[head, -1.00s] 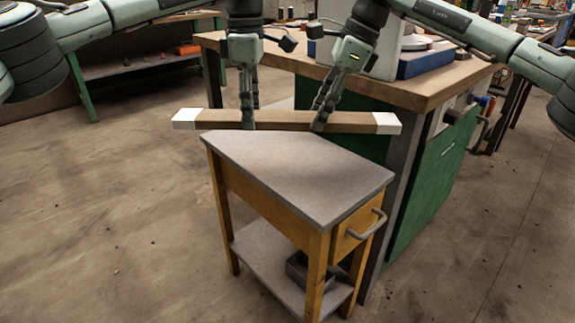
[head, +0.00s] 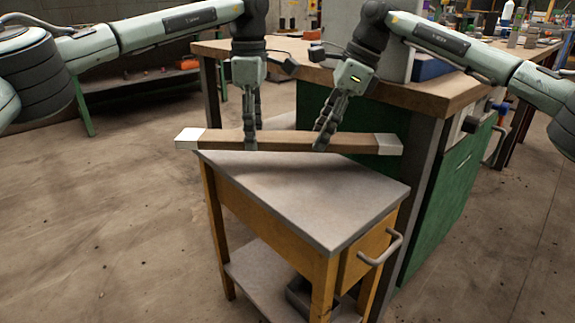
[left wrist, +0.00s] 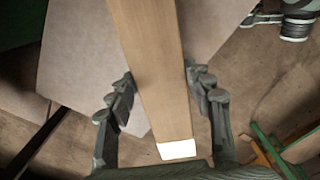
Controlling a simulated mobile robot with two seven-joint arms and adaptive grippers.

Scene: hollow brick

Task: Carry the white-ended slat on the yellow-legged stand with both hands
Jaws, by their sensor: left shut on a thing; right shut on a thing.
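The slat (head: 285,140) is a long brown wooden bar with a white block at each end. It lies across the head view, roughly level, over the back edge of the grey top of the yellow-legged stand (head: 310,195). I cannot tell whether it touches the top. My left gripper (head: 252,138) is shut on the slat left of its middle. My right gripper (head: 321,138) is shut on it right of its middle. In the left wrist view the slat (left wrist: 150,50) runs between my left gripper's fingers (left wrist: 158,75), its white end near the palm.
A green workbench (head: 455,185) with a wooden top stands close behind and right of the stand. The stand has a drawer handle (head: 382,250) at its right end and a dark box (head: 298,296) on its lower shelf. The floor at left is clear.

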